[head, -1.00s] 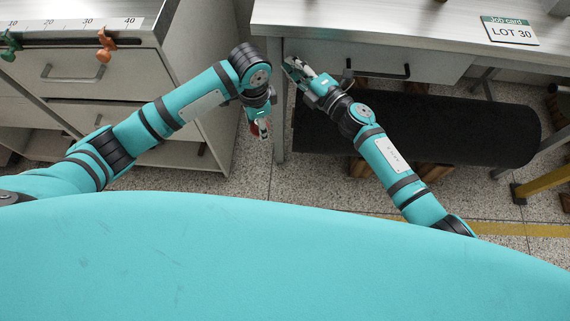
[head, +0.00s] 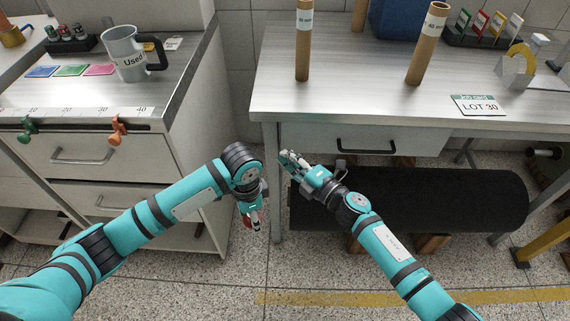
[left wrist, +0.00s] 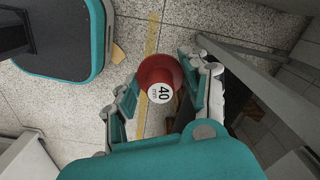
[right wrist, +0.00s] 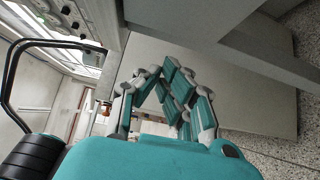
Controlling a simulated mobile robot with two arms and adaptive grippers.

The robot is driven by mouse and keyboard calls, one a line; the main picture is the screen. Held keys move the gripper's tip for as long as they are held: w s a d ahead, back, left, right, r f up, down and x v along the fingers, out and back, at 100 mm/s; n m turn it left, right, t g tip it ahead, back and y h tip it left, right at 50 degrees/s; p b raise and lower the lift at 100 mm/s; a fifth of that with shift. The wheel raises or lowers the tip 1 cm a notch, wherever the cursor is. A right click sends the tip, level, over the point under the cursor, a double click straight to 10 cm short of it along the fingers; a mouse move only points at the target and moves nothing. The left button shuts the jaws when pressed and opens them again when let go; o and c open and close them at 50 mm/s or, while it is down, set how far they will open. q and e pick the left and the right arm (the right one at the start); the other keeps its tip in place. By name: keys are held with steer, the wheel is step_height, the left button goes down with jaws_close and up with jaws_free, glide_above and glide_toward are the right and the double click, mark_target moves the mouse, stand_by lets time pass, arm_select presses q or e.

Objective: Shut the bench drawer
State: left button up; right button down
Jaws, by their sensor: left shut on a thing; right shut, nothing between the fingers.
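The bench drawer (head: 310,140) is under the bench top, with a black bar handle (head: 365,147). Its front looks close to flush beneath the bench edge; any small gap cannot be judged. My right gripper (head: 284,157) is shut and empty near the lower left corner of the drawer front, left of the handle; contact cannot be told. It also shows with its fingers together in the right wrist view (right wrist: 170,75). My left gripper (head: 254,224) is lowered between cabinet and bench, shut on a red cap (left wrist: 160,72) with a white label reading 40.
The bench top (head: 350,100) carries cardboard tubes (head: 303,45) and a LOT 30 card (head: 479,105). A cabinet (head: 100,155) with a mug (head: 122,55) stands left. A dark roll (head: 440,205) lies beneath the bench. Bench leg (head: 274,185) is close to both grippers.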

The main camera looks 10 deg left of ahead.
arm_select(q)
steer(key=shift+w+r, duration=0.1)
steer(key=shift+r, duration=0.1)
steer(key=shift+w+f, duration=0.1)
arm_select(e)
steer(key=v, duration=0.9)
steer(key=shift+s+d+f, duration=0.15)
steer(key=shift+d+f, duration=0.05)
steer(key=shift+d, duration=0.1)
